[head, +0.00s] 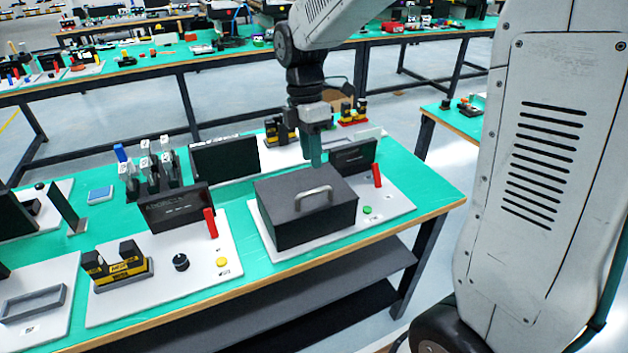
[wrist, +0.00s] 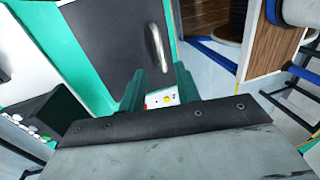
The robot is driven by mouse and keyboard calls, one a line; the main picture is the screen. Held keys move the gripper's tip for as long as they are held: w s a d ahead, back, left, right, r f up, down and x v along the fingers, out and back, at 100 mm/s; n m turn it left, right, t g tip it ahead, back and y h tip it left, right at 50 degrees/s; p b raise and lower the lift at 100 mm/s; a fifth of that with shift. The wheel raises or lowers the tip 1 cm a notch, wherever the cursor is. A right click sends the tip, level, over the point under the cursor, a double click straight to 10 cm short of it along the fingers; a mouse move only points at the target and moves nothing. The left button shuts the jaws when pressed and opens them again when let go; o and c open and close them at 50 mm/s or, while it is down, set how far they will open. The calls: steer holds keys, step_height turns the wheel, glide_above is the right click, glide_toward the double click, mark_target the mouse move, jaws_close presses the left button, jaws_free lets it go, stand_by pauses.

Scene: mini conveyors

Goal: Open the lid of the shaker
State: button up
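The shaker is a dark box (head: 273,222) with a flat dark lid (head: 290,185), on a white board on the green table. The lid is shut and has a silver handle (head: 314,197) near its front edge. In the wrist view the lid (wrist: 112,35) and handle (wrist: 158,46) lie beyond my fingertips. My gripper (head: 312,165) hangs above and behind the lid, pointing down, apart from the handle. In the wrist view my gripper (wrist: 160,78) has its two green fingers spread, with nothing between them.
A red lever (head: 377,175), a green button (head: 367,210) and a dark screen (head: 353,157) stand right of the box. To the left are another screen (head: 176,208), a red lever (head: 210,222) and a yellow button (head: 222,262). Black-and-yellow blocks (head: 353,112) stand behind.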

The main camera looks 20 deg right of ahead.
glide_above(314, 202)
step_height(314, 202, down, 7)
stand_by(0.3)
jaws_close()
